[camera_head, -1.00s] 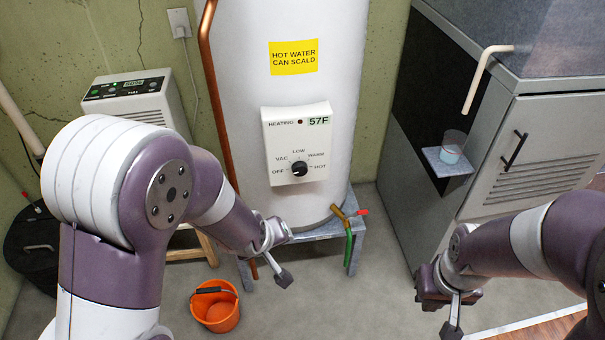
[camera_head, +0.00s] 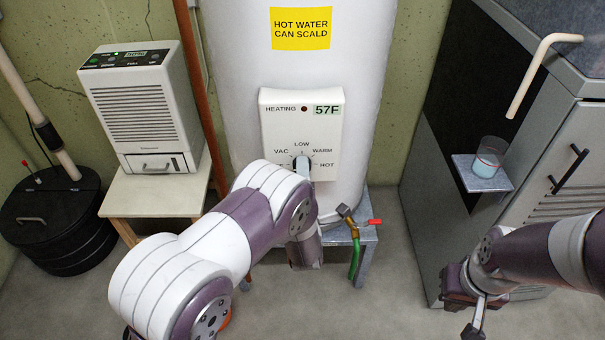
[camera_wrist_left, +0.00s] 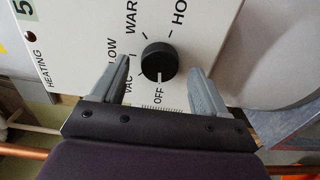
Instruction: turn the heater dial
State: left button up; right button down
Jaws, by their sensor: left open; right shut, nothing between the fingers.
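The heater control box (camera_head: 270,125) is on the front of the white tank. It reads 57F, with a red light beside HEATING. The black dial (camera_wrist_left: 159,61) shows in the left wrist view, its white mark toward OFF. My left gripper (camera_wrist_left: 158,72) is open, its two grey fingers on either side of the dial, with gaps showing. In the head view one finger covers much of the dial, and my left arm hides the rest of that gripper. My right gripper (camera_head: 474,328) is shut and empty, low at the right, away from the heater.
The white tank (camera_head: 240,60) has a copper pipe (camera_head: 196,90) at its left and a valve with a green hose (camera_head: 355,258) below. A dehumidifier (camera_head: 135,105) stands on a small wooden table at left. A grey cabinet with a cup (camera_head: 489,158) on its shelf is at right.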

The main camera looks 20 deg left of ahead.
pick_arm(q)
jog(key=shift+w+a, duration=0.2)
jog(key=shift+w, duration=0.5)
jog(key=c, duration=1.1)
jog(key=shift+o, duration=0.2)
